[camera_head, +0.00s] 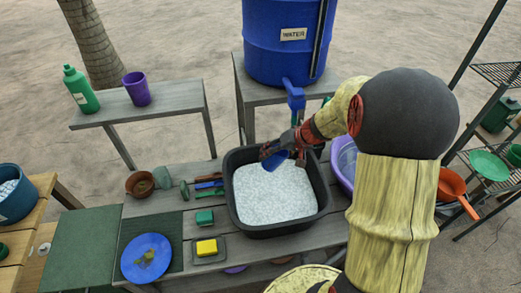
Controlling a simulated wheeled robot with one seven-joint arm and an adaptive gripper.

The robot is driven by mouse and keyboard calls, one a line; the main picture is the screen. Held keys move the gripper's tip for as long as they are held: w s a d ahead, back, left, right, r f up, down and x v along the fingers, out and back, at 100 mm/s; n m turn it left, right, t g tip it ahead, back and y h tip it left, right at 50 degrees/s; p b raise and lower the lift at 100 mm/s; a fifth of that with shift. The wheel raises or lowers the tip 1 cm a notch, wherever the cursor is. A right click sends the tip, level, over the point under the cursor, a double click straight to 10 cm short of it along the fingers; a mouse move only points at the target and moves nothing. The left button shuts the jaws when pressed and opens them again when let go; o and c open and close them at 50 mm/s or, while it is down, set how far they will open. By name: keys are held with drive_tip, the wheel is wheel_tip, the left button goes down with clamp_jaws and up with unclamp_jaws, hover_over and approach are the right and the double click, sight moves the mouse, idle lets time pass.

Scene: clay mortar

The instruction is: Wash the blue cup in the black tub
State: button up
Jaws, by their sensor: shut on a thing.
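The black tub (244,228) stands on the grey slatted table, filled with white foam or suds. My gripper (285,148) is above the tub's back edge, reaching in from the right. It is shut on a blue thing that looks like the blue cup (273,160), held tilted over the suds near the back rim. The fingers hide part of the cup, and I cannot tell whether it touches the suds.
A blue water barrel (268,50) with a blue tap (295,97) stands behind the tub. A yellow sponge (207,247), blue plate (146,258) and several brushes (208,184) lie left. A purple basin (345,160) is close right. A purple cup (137,90) stands on the back bench.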

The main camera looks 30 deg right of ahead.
drive_tip(key=shift+w+d+r, duration=0.1)
drive_tip(key=shift+d+r, duration=0.1)
drive_tip(key=shift+f+b, duration=4.85)
drive_tip(key=shift+f, duration=4.3)
drive_tip(key=shift+f+b, duration=0.6)
drive_tip(key=shift+b, duration=0.35)
drive_tip(key=shift+r+b, duration=0.1)
drive_tip(key=shift+b, duration=0.2)
drive_tip(key=shift+a, duration=0.1)
